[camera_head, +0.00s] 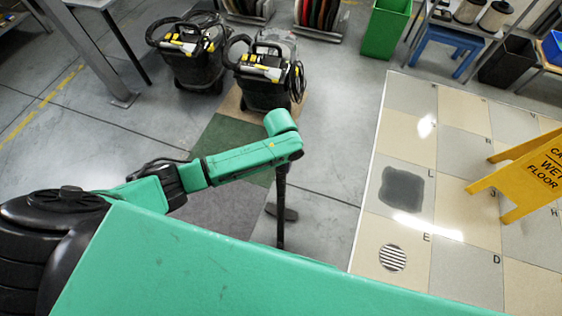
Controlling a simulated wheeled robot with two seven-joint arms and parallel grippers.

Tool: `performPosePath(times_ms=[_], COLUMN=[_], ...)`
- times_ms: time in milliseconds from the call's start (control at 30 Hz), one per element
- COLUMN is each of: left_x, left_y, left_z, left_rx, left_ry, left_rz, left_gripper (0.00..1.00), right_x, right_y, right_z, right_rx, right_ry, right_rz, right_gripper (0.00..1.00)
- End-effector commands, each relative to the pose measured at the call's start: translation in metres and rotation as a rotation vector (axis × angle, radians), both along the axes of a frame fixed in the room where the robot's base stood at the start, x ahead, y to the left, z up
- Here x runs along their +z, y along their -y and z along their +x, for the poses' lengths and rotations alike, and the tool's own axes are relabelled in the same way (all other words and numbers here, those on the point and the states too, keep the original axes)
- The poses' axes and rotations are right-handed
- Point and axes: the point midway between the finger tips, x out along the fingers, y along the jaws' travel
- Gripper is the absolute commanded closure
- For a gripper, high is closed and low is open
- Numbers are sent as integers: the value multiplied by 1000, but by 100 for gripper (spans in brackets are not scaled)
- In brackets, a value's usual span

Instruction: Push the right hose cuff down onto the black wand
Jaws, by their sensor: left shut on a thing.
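My left arm comes in from the left, and its green end link reaches the middle of the view. My left gripper (282,170) is at the underside of that link, mostly hidden by it. It is shut on a dark upright rod (280,230) that runs down the picture until my green body covers it. The rod looks like the black wand, but its ends are hidden. A dark flat piece (289,213) shows beside it. I cannot make out a hose cuff. My right gripper is not in view.
Two black vacuum machines with hoses, one at the left (190,50) and one at the right (265,75), stand beyond the arm. A yellow wet-floor sign (525,175) stands on the tiled area (465,145) at right. A green bin (386,28) is at the back. Grey floor is clear between.

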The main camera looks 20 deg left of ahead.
Motion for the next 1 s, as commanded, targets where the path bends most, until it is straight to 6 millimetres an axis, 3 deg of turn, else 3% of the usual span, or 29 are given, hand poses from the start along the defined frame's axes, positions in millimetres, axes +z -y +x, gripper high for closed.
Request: performPosePath(times_ms=[1000], left_x=[-3], left_y=[0], left_z=[0], left_rx=[0], left_ry=[0], left_rz=[-1], left_gripper=[100], right_x=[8], right_y=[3], right_z=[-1], right_rx=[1], right_ry=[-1], right_rz=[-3], right_gripper=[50])
